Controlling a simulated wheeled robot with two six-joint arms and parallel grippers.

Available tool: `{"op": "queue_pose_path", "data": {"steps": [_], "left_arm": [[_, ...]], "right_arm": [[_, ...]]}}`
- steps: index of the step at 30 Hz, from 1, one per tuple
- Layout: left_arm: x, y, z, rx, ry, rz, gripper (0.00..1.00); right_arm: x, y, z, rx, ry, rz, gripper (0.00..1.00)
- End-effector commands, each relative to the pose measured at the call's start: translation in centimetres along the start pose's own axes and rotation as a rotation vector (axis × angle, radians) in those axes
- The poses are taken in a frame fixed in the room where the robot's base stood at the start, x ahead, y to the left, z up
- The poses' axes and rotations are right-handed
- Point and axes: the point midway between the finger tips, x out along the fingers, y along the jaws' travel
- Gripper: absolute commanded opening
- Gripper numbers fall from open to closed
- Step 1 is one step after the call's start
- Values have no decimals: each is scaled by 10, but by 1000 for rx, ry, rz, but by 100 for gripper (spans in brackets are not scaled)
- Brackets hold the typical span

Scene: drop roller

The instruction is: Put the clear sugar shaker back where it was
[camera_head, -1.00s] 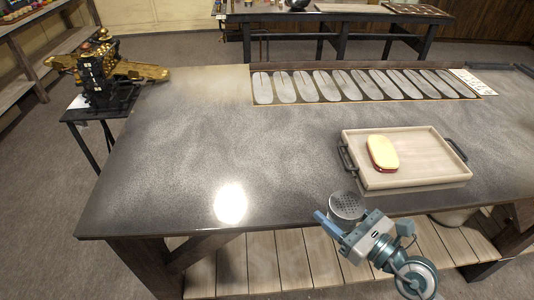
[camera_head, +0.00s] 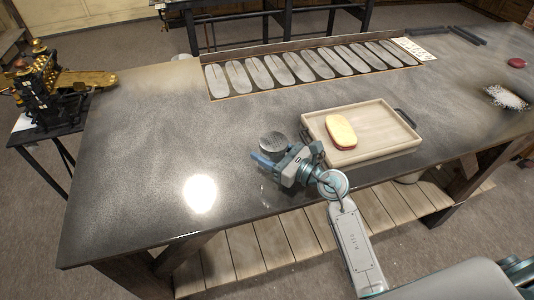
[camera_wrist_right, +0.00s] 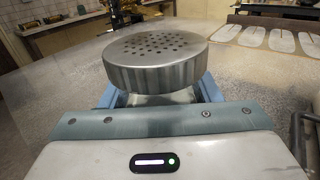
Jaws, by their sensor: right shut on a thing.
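The sugar shaker shows mainly as its round metal lid with holes (camera_head: 273,142); its clear body is mostly hidden by my gripper. In the right wrist view the perforated lid (camera_wrist_right: 155,58) stands upright between the blue fingers. My right gripper (camera_head: 268,160) is shut on the shaker, over the front part of the dark speckled table (camera_head: 150,130), left of the wooden tray. I cannot tell whether the shaker's base touches the table. My left gripper is not in view.
A wooden tray (camera_head: 385,145) with dark handles holds a cream and red oval thing (camera_head: 340,132). A panel of several grey ovals (camera_head: 310,66) lies along the back. White granules (camera_head: 507,97) and a red object (camera_head: 517,62) are at right. The table's left half is clear.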

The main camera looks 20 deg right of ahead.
Motion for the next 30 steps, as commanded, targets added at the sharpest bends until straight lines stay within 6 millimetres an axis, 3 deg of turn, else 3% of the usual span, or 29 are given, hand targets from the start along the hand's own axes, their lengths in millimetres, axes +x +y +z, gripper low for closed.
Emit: {"op": "queue_pose_path", "data": {"steps": [3, 10, 22, 23, 24, 26, 30], "left_arm": [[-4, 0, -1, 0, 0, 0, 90], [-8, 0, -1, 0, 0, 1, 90], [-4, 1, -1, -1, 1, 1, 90], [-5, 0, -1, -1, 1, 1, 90], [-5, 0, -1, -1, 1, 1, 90], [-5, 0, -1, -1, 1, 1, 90], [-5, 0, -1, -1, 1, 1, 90]], "right_arm": [[11, -7, 2, 1, -2, 0, 28], [9, -5, -33, 3, 1, 0, 28], [9, -5, -40, 0, -1, 0, 28], [9, -5, -40, 0, 0, 0, 61], [9, -5, -39, 0, 0, 0, 69], [9, -5, -39, 0, 0, 0, 79], [9, -5, -39, 0, 0, 0, 79]]}}
